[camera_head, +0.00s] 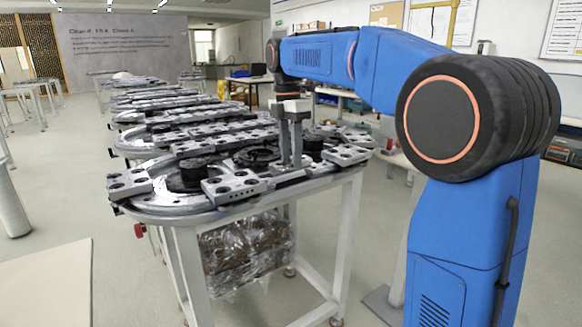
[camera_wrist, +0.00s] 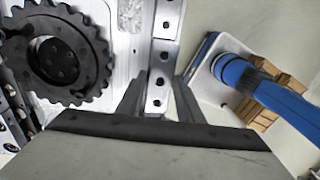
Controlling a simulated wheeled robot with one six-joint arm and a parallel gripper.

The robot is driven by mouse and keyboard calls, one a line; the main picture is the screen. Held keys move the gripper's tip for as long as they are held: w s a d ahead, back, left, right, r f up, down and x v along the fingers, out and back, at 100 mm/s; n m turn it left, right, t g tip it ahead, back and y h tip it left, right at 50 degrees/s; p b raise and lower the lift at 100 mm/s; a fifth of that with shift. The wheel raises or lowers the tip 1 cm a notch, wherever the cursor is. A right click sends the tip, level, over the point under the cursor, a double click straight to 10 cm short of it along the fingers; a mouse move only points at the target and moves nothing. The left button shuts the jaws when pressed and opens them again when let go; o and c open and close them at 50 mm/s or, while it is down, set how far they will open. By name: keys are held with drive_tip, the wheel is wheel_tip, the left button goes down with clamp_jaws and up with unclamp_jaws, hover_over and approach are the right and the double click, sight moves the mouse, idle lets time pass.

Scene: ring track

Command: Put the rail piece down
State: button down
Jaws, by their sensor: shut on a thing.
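My gripper (camera_head: 291,163) points down over the near end of the ring track (camera_head: 200,212), its fingers low among the track parts. In the wrist view my gripper (camera_wrist: 159,104) has its two fingers on either side of a narrow grey metal rail piece (camera_wrist: 157,92) with dark holes, and is shut on it. The rail piece runs away from the fingers towards the top of that view, beside the silver track plate. In the head view the fingers hide part of it, and I cannot tell whether its underside touches the track.
A black toothed wheel (camera_wrist: 60,62) lies left of the fingers in the wrist view. Holed blocks (camera_head: 234,186) and (camera_head: 345,155) sit along the near track edge. The long track table stretches back. Open floor (camera_head: 110,250) lies left of it.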

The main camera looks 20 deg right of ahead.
sight(291, 160)
drive_tip(key=shift+f, duration=1.8)
drive_tip(key=c, duration=1.2)
unclamp_jaws()
drive_tip(key=shift+f, duration=0.15)
wheel_tip(291, 160, up, 12)
drive_tip(key=s+d+f+m+t, duration=0.2)
drive_tip(key=s+f+m, duration=0.5)
drive_tip(key=s+f, duration=0.2)
drive_tip(key=s+d+f+m+t, duration=0.2)
drive_tip(key=s+f+m, duration=0.5)
drive_tip(key=s+f, duration=0.3)
drive_tip(key=s+d+f+m+t, duration=0.1)
drive_tip(key=s+d+f+m, duration=0.2)
drive_tip(key=s+f+m, duration=0.4)
drive_tip(key=shift+s+f+m+t, duration=0.15)
drive_tip(key=shift+s+f, duration=0.35)
drive_tip(key=shift+s, duration=0.75)
drive_tip(key=shift+s+f+m+t, duration=0.1)
drive_tip(key=shift+s+f, duration=0.45)
drive_tip(key=shift+s, duration=0.7)
drive_tip(key=shift+s+f+m+t, duration=0.15)
drive_tip(key=shift+s+f, duration=0.35)
drive_tip(key=shift+s, duration=0.75)
